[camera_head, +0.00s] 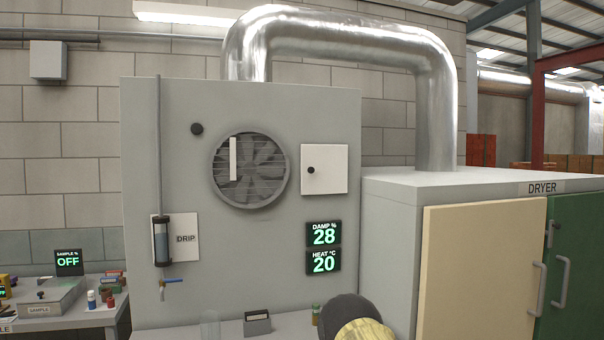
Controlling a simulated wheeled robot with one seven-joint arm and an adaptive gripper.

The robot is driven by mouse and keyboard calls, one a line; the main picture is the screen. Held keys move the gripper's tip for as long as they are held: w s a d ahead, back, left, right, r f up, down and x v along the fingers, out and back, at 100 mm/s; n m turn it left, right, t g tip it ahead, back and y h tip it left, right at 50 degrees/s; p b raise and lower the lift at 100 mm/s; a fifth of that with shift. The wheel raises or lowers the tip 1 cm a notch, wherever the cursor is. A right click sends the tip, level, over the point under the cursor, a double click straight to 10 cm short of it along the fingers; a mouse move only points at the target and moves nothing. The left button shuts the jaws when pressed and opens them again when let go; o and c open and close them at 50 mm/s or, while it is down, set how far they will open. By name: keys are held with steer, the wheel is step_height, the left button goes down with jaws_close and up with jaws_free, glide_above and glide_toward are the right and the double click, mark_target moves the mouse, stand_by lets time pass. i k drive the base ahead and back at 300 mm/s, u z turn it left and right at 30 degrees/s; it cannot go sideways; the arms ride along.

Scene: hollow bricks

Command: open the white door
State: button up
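A small square white door (324,169) with a black knob (311,170) near its left edge is set in the tall grey panel, right of the round fan. It looks shut, flush with the panel. My gripper is not in view, so whether it is open or shut does not show. A dark rounded shape with a yellowish patch stands at the bottom edge, right of centre; I cannot tell what it is.
The dryer (400,190) stands at the right with a cream door (480,270) and a green door (575,265), both with handles. A drip tube (162,240) with a blue tap hangs on the panel's left. A side table (75,318) holds small items. A narrow ledge runs below the panel.

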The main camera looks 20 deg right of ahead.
mark_target(323, 168)
steer(key=z, duration=0.5)
steer(key=i, duration=0.5)
steer(key=z, duration=0.3)
